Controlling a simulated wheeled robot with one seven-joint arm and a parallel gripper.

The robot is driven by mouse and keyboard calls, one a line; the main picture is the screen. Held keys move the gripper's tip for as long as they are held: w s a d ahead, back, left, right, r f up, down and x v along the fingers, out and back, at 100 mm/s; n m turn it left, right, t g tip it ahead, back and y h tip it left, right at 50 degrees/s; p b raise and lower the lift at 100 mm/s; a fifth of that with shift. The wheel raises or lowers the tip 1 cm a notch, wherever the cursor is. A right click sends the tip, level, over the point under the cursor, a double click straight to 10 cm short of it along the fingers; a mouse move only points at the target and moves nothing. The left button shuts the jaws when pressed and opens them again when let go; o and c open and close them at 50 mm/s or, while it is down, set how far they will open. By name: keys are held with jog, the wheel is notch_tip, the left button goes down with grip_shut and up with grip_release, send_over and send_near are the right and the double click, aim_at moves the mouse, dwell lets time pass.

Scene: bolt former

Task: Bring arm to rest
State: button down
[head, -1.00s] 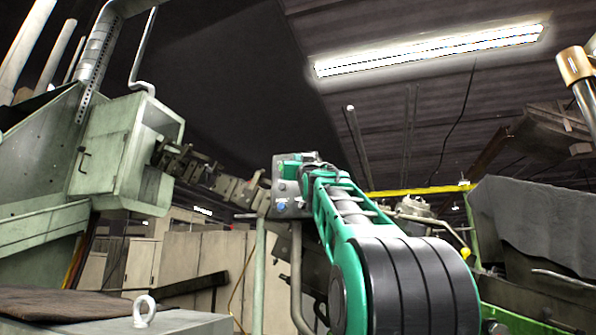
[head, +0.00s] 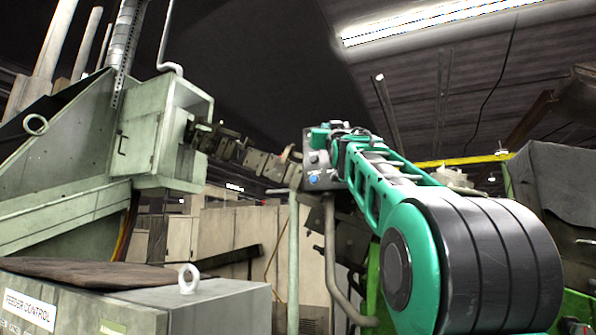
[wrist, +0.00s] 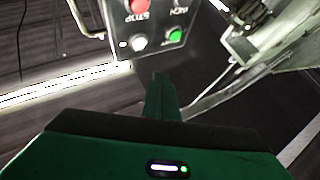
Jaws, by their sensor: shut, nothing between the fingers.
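My green arm reaches up from the lower right of the head view, past a black-banded joint. Its far end is near a grey control panel (head: 316,178); my fingertips cannot be made out there. In the wrist view my gripper (wrist: 160,82) shows as a dark green body with its fingers together, shut and empty. The same control panel (wrist: 152,42) stands ahead at the top of the wrist view, with red, white and green buttons. A gap to it seems to show, but its size is unclear.
A pale green machine cabinet (head: 160,135) stands at left. A dark draped block (head: 560,185) is at right. Green posts (head: 293,255) stand under the panel.

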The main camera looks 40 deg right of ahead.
jog(key=shift+f, duration=0.1)
jog(key=w+d+f+g+y, duration=0.1)
jog(key=w+f+g+y, duration=0.15)
jog(key=f, duration=0.95)
jog(key=w+f+g+y, duration=0.2)
jog(key=f+g, duration=0.1)
jog(key=f, duration=1)
jog(key=s+a+f+g+y, duration=0.2)
jog(key=f, duration=0.8)
jog(key=s+a+f+g+y, duration=0.1)
jog(key=a+f+g+y, duration=0.1)
jog(key=f, duration=0.9)
jog(key=s+a+f+g+y, duration=0.2)
jog(key=s+a+f, duration=0.25)
jog(key=f, duration=0.45)
jog(key=s+a+f+g+y, duration=0.1)
jog(key=s+a+f+g, duration=0.3)
jog(key=f, duration=0.5)
jog(key=s+a+f+g+y, duration=0.2)
jog(key=s+a+f, duration=0.3)
jog(key=s+f, duration=0.3)
jog(key=s+a+f+g+y, duration=0.2)
jog(key=s+a+f, duration=0.4)
jog(key=s, duration=0.5)
jog(key=shift+a+f+n+g, duration=0.3)
jog(key=shift+f+n+g, duration=0.15)
jog(key=shift+f, duration=0.4)
jog(key=shift+w, duration=0.1)
